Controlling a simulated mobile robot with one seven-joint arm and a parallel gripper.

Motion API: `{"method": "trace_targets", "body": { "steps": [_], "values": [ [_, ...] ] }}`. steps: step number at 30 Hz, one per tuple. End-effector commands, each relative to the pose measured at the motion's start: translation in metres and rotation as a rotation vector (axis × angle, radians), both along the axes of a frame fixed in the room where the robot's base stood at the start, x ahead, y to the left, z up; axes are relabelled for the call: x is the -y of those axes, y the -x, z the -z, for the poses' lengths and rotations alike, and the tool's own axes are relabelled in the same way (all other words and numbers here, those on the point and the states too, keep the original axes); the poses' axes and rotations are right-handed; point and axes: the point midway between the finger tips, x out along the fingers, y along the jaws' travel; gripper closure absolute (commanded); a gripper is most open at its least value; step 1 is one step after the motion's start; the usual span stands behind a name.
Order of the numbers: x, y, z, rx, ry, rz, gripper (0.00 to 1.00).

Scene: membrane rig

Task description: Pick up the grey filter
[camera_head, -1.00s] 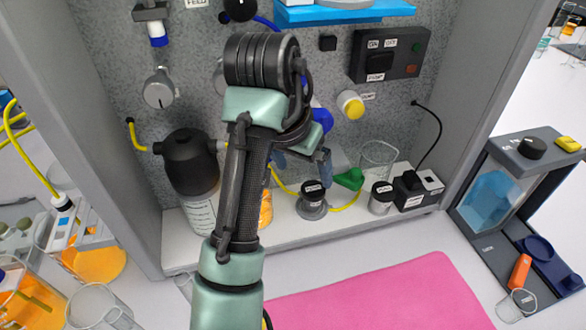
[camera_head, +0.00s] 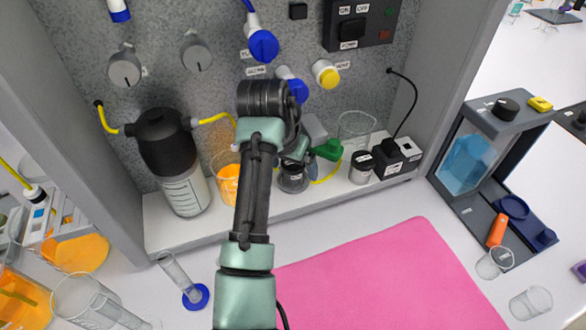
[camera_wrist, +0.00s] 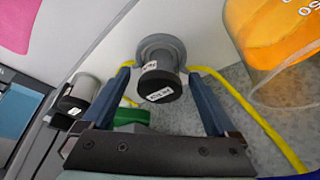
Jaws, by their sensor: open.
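The grey filter is a short dark grey cylinder with a white label and a wide round grey base. It stands on the white shelf of the rig, at the middle of the head view (camera_head: 293,183) and at the upper middle of the wrist view (camera_wrist: 160,78). My gripper (camera_wrist: 160,73) is open, with its two blue-grey fingers on either side of the filter in the wrist picture. I see no contact, and how far the fingertips are above it is hard to tell. In the head view my arm hides part of the gripper.
Beside the filter are a yellow tube (camera_wrist: 240,107), a green piece (camera_head: 328,150) and a beaker of orange liquid (camera_head: 224,186). A dark-capped jar (camera_head: 361,170) and a black box (camera_head: 390,160) stand right. The pink mat (camera_head: 380,280) in front is clear.

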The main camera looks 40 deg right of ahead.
Motion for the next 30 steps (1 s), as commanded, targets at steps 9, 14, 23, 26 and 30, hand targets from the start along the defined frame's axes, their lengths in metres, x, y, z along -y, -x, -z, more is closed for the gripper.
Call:
{"method": "trace_targets", "body": {
  "steps": [9, 14, 23, 26, 30],
  "values": [
    [0.0024, -0.0012, 0.0058, 0.002, 0.0, 0.001, 0.09],
    [0.0023, -0.0012, 0.0056, 0.002, 0.0, 0.001, 0.37],
    [0.0022, -0.0012, 0.0053, 0.002, 0.001, 0.001, 0.91],
    [0.0023, -0.0014, 0.0049, 0.002, 0.001, 0.001, 0.95],
    [0.0023, -0.0014, 0.0047, 0.002, 0.001, 0.001, 0.95]
  ]
}}
